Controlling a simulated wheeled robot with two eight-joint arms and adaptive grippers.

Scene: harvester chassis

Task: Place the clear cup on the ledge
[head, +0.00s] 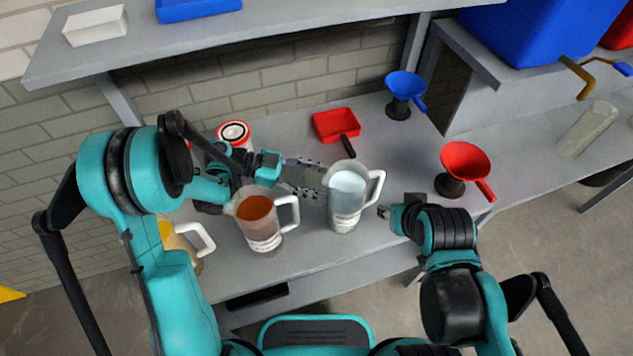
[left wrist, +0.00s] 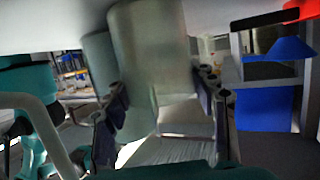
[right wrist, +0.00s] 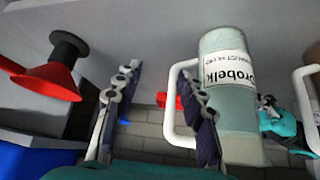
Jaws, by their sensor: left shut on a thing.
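The clear cup (head: 345,200) is a see-through pitcher of pale liquid with a white handle on its right side. It looks upright at the grey bench. My left gripper (head: 318,180) reaches it from the left and is shut on its body; the left wrist view shows the cup (left wrist: 148,65) between the fingers. My right gripper (head: 385,212) is to the right of the cup. In the right wrist view its fingers (right wrist: 160,95) are apart, with the cup's handle by the right finger. A grey raised ledge (head: 270,45) runs along the back wall; which ledge is meant is unclear.
A brown-filled pitcher (head: 262,222) stands close left of the cup. A red scoop (head: 336,125), a blue funnel (head: 405,90) and a red funnel (head: 466,162) are on the bench. A blue tray (head: 197,8) and white box (head: 95,25) sit on the ledge.

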